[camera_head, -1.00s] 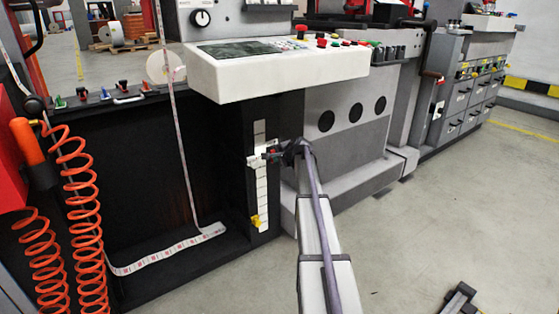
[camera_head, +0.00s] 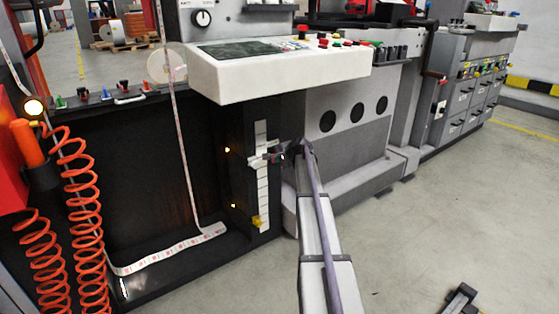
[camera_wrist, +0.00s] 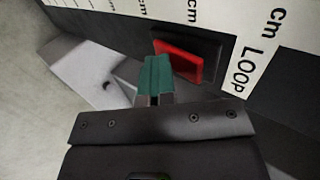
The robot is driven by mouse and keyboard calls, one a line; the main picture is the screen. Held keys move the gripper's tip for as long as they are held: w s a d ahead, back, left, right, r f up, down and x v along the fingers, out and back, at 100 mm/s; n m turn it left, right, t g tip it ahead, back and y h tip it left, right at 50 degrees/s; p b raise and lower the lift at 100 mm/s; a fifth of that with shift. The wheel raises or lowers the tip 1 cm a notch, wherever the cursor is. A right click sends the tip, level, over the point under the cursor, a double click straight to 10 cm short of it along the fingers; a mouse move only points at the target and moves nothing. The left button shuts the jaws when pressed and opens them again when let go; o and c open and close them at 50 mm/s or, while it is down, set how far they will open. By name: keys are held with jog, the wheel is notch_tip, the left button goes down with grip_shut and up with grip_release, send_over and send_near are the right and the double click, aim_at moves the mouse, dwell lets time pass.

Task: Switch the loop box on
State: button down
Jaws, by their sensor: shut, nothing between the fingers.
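The loop box (camera_head: 135,180) is the black open-fronted bay at the left in the head view, with a printed label strip (camera_head: 186,150) hanging into it in a loop. In the wrist view its red rocker switch (camera_wrist: 178,62) sits in a black frame beside the "cm LOOP" scale (camera_wrist: 262,62). My gripper (camera_wrist: 156,75) has its green fingertips together and empty, right beside the switch; I cannot tell whether they touch it. In the head view my gripper (camera_head: 268,157) is at the scale and hides the switch. A round lamp (camera_head: 33,107) glows, and two small yellow lights (camera_head: 227,150) are lit on the box's inner wall.
A white control panel (camera_head: 285,72) juts out above the scale. A yellow piece (camera_head: 256,221) sits low on the scale. Orange coiled hoses (camera_head: 82,200) hang at the left.

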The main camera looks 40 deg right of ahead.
jog(key=s+r+p, duration=0.1)
jog(key=s+r, duration=0.1)
jog(key=s, duration=1.1)
jog(key=shift+s+r+p, duration=0.25)
jog(key=shift+p, duration=0.1)
